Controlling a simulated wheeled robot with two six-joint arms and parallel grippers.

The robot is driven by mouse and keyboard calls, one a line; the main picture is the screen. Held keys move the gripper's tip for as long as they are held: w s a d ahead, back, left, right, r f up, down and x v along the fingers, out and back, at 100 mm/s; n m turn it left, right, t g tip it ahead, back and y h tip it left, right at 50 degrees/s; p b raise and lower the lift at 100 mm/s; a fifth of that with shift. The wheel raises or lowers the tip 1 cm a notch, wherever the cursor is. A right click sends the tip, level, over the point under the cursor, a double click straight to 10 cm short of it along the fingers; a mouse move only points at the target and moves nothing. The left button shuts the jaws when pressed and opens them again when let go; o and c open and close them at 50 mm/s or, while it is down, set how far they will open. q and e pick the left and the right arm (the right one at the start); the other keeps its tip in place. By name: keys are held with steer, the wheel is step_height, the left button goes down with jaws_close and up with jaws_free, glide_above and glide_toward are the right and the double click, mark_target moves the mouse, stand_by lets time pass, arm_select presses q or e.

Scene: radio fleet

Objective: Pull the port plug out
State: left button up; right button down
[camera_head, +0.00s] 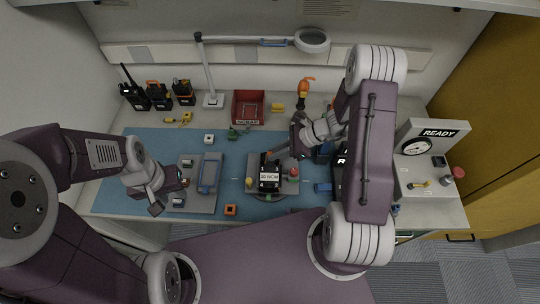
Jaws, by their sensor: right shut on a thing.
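My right gripper (277,154) reaches down to the upper right side of the radio and is shut there. What it holds is too small to make out, but it is at the place of the port plug. The plug itself is hidden by the fingers. My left gripper (170,193) hangs over the left part of the mat, beside a grey tray (206,203), with its fingers apart and nothing seen between them.
Several radios (158,97) stand at the back left. A red scrap bin (248,108), a lamp post (208,70) and an orange-topped tool (304,92) stand behind the mat. A "READY" gauge station (432,140) stands at the right. Small parts lie around the fixture.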

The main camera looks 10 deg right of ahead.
steer(key=shift+r+p, duration=1)
steer(key=shift+r, duration=0.25)
stand_by(0.4)
steer(key=shift+r+p, duration=1.3)
steer(key=shift+r, duration=0.4)
